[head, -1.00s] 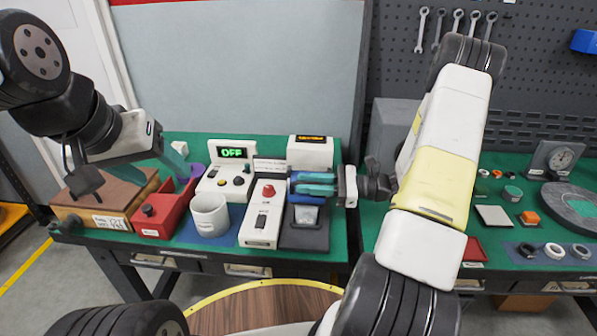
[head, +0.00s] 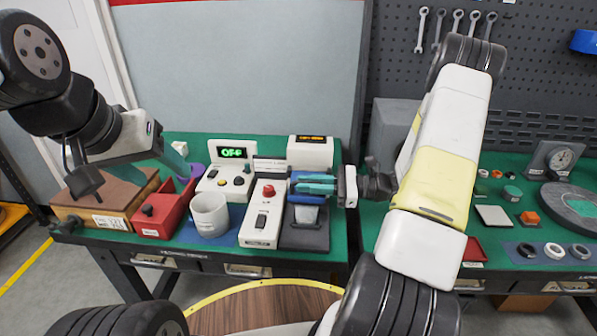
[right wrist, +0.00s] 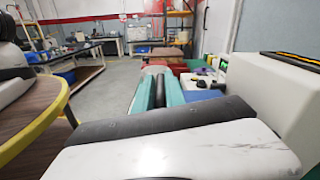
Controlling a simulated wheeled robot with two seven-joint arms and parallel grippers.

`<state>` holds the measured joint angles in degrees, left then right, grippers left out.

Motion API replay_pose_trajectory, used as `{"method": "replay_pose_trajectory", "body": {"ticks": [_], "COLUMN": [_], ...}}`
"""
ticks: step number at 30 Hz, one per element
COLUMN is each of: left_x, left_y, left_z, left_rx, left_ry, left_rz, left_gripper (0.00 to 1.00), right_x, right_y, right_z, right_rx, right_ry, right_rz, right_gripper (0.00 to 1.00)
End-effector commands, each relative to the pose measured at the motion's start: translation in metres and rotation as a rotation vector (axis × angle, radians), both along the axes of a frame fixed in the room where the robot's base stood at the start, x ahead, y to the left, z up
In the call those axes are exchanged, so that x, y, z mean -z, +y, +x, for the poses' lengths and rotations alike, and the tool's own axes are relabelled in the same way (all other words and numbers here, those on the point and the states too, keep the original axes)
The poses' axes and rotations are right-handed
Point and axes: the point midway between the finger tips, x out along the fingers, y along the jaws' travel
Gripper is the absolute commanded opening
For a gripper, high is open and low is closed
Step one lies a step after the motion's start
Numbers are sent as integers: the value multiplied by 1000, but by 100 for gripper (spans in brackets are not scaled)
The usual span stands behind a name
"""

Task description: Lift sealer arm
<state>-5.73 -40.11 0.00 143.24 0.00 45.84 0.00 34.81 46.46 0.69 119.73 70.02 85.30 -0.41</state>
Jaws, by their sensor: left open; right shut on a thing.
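The sealer (head: 306,238) has a dark base and stands near the front edge of the green bench in the head view. Its arm (head: 307,199) shows blue above the base and is partly hidden by my right gripper (head: 318,184). My right gripper reaches in from the right with its teal fingers shut on the arm's bar. In the right wrist view a dark bar (right wrist: 160,92) lies between the two teal fingers. My left gripper (head: 180,163) is open and empty above the bench, over the area of the red box and a purple ring-like piece.
Beside the sealer stands a white control box (head: 264,215) with a red button. Left of it are a white cup (head: 210,215), a red box (head: 160,217) and a brown wooden box (head: 105,208). A white box (head: 310,153) stands behind.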

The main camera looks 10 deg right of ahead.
Motion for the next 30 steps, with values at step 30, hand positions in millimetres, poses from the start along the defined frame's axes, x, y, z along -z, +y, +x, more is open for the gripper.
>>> {"method": "replay_pose_trajectory", "body": {"ticks": [30], "left_x": [0], "left_y": [0], "left_z": [0], "left_rx": [0], "left_ry": [0], "left_rz": [0], "left_gripper": [63], "right_x": [-15], "right_y": [-4], "right_z": [11], "right_rx": [7], "right_ry": [126], "right_rz": [33], "right_gripper": [0]}}
